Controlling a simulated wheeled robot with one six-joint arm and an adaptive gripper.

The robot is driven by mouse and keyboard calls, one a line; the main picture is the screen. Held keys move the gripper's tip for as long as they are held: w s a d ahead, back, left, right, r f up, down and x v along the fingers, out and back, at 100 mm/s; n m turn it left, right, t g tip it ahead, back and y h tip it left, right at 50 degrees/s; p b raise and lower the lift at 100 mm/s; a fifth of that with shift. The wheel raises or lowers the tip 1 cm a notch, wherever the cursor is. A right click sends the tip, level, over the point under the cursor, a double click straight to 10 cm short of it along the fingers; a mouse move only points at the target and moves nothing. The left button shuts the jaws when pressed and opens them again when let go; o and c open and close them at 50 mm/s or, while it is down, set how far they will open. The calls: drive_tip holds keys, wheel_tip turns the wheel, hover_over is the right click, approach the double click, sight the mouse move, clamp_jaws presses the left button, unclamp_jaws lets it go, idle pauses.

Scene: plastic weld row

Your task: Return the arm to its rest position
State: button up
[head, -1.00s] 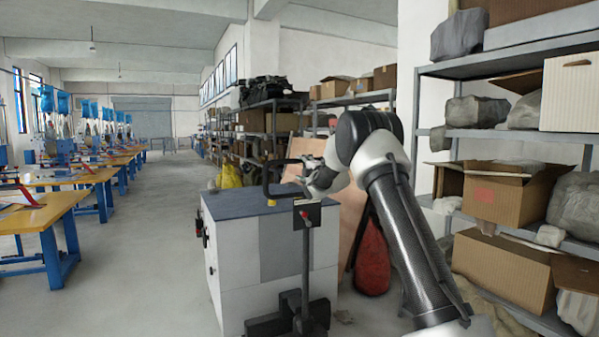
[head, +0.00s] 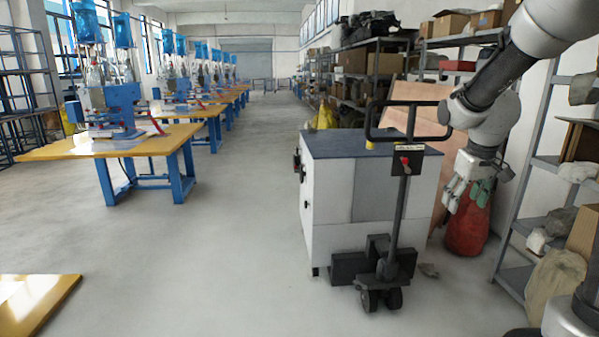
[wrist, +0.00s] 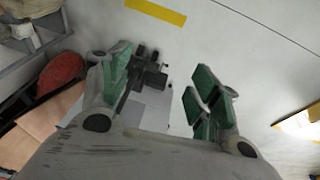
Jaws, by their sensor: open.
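My gripper (head: 465,200) hangs at the right of the head view, fingers pointing down and apart. It is just right of the upright pallet-truck handle, with my arm reaching down from the top right corner. In the wrist view my gripper (wrist: 162,85) shows its two fingers with green pads spread wide and nothing between them in their grasp. The pallet truck (head: 400,190) has a black loop handle, a red lever and small wheels. Whether my gripper is in front of or behind its handle depth is hard to tell.
A white cabinet with a grey top (head: 340,200) stands behind the pallet truck. A red sack (head: 467,228) and shelving (head: 545,165) with boxes are close on the right. Yellow-topped tables (head: 110,147) stand left. The grey floor (head: 220,250) between is clear.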

drive_tip(key=s+a+r, duration=0.1)
drive_tip(key=s+r, duration=0.1)
drive_tip(key=s, duration=0.6)
drive_tip(key=s+a+r+m, duration=0.1)
drive_tip(key=s+a+r, duration=0.1)
drive_tip(key=s, duration=0.6)
drive_tip(key=s+a+r+t+y, duration=0.1)
drive_tip(key=s+a+r, duration=0.1)
drive_tip(key=s, duration=0.7)
drive_tip(key=shift+a+r, duration=0.2)
drive_tip(key=shift+r, duration=0.05)
